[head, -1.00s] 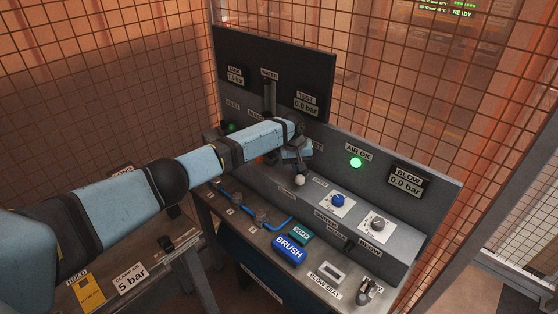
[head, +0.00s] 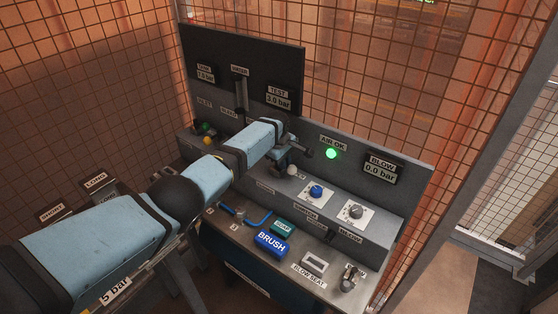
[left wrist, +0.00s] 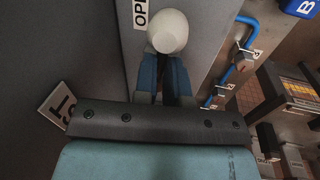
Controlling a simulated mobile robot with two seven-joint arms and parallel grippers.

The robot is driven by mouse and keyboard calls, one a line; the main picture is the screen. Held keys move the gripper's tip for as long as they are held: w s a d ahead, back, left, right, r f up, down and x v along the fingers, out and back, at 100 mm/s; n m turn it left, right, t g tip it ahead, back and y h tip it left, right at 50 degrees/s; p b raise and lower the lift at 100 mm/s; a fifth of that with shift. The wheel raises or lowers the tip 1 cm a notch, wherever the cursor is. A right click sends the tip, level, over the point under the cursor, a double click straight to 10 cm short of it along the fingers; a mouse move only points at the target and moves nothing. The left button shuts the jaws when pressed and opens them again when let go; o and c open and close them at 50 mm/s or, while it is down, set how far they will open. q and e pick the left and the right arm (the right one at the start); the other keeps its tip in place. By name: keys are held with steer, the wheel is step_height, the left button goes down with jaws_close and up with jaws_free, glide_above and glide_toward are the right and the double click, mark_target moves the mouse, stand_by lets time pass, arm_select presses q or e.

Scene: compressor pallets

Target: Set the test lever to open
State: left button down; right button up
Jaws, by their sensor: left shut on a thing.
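The test lever shows as a pale round knob (left wrist: 167,32) in the left wrist view, at the fingers of my left gripper (left wrist: 168,72). The fingers are shut on the lever. A partly cut-off label reading "OPE" (left wrist: 140,14) lies beside the knob. In the head view the knob (head: 292,170) shows small below my left gripper (head: 284,160), and my arm hides the rest of the lever. The TEST display (head: 278,98) above reads about 3.0 bar. My right gripper is not in view.
A blue knob (head: 316,191) and a grey knob (head: 356,211) sit right of the lever. A green AIR OK lamp (head: 331,153) is lit. The blue BRUSH block (head: 271,242) and the blow seat (head: 314,263) are on the lower shelf. Wire mesh stands behind.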

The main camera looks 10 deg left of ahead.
arm_select(q)
steer(key=shift+w+a+r+n, duration=0.3)
steer(key=shift+w+r+n, duration=0.05)
steer(key=shift+w+n, duration=0.05)
steer(key=c, duration=1.2)
jaws_free()
steer(key=shift+s+a+f, duration=0.1)
steer(key=shift+a+f, duration=0.05)
steer(key=shift+f, duration=0.1)
steer(key=shift+r, duration=0.1)
steer(key=shift+s+d+r+p, duration=0.15)
steer(key=shift+d+r+p, duration=0.1)
steer(key=shift+r+p, duration=0.1)
steer(key=r, duration=0.4)
steer(key=s+a+r, duration=0.1)
steer(key=r, duration=0.3)
steer(key=s+r, duration=0.1)
steer(key=r, duration=0.3)
steer(key=shift+s+a+r, duration=0.1)
steer(key=shift+a+r, duration=0.25)
steer(key=shift+a, duration=0.05)
